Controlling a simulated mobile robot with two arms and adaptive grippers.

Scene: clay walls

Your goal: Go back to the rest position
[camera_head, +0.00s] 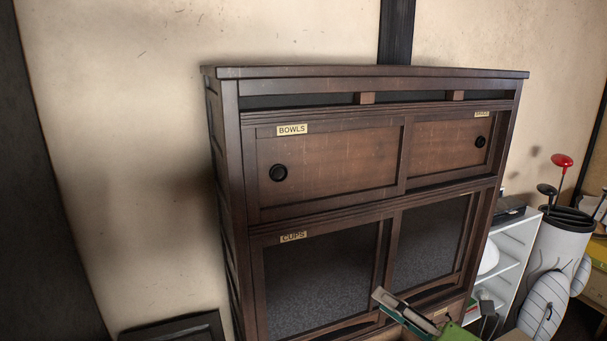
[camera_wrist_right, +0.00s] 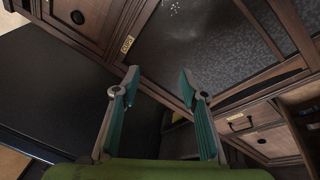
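My right gripper (camera_head: 404,311) is at the bottom edge of the head view, in front of the lower part of a dark wooden cabinet (camera_head: 330,220). In the right wrist view, its two grey and teal fingers (camera_wrist_right: 160,82) are spread apart with nothing between them. The green gripper body shows below them. The cabinet front lies beyond the fingertips, and I see no contact with it. My left gripper is in neither view.
The cabinet has wooden doors with a BOWLS label (camera_head: 292,129) above and dark panels with a CUPS label (camera_head: 293,237) below. A white shelf (camera_head: 511,256) and a white golf bag (camera_head: 557,246) stand to its right. Clay wall (camera_head: 120,130) is behind.

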